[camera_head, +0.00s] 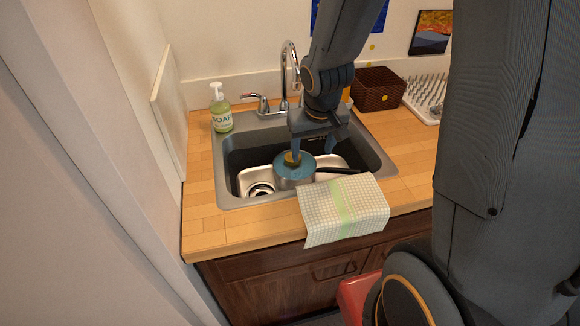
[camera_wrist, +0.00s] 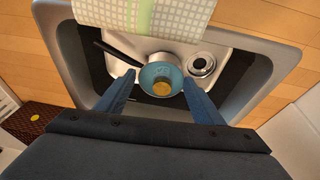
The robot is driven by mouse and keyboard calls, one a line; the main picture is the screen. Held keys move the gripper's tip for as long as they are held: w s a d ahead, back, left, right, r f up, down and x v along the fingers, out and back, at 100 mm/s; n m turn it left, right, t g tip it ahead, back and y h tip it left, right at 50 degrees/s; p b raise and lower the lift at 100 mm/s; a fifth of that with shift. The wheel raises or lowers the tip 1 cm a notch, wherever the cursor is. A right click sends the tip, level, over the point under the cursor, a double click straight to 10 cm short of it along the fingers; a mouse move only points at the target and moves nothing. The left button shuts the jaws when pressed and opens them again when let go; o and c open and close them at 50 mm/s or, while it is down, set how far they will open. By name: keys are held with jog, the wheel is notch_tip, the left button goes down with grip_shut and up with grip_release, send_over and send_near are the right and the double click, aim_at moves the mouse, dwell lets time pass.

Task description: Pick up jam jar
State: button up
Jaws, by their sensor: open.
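A small round golden thing, which may be the jam jar seen from above (camera_wrist: 162,89), sits inside the blue round rim of a metal pan (camera_wrist: 148,76) in the sink. In the head view its golden top (camera_head: 291,160) shows partly behind a finger, over the pan (camera_head: 293,180). I cannot make out a label or the jar's sides. My gripper (camera_head: 317,153) points down over the sink. In the wrist view its two blue fingers (camera_wrist: 159,77) are spread apart, one on each side of the pan's blue rim, with nothing between them held.
The grey sink (camera_head: 228,187) has steep walls and a drain (camera_wrist: 201,63). A black pan handle (camera_head: 338,170) reaches right. A checked towel (camera_head: 343,208) drapes over the front edge. A faucet (camera_head: 290,65), soap bottle (camera_head: 221,112) and brown basket (camera_head: 378,92) stand around.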

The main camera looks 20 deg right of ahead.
jog(key=t, duration=0.1)
send_near(293, 167)
jog(key=w+d+f, duration=0.1)
jog(key=w+d, duration=0.1)
jog(key=shift+n+y, duration=0.3)
jog(key=shift+y, duration=0.2)
jog(key=x, duration=0.2)
jog(key=b+x, duration=0.1)
jog(key=x, duration=0.1)
jog(key=b+x, duration=0.1)
jog(key=x, duration=0.1)
jog(key=shift+w+a+f, duration=0.15)
jog(key=shift+a+f, duration=0.15)
jog(key=shift+f, duration=0.05)
jog(key=shift+d+p+x, duration=0.2)
jog(key=shift+p+x, duration=0.25)
jog(key=shift+x, duration=2.55)
jog(key=c, duration=1.4)
jog(key=shift+r, duration=0.1)
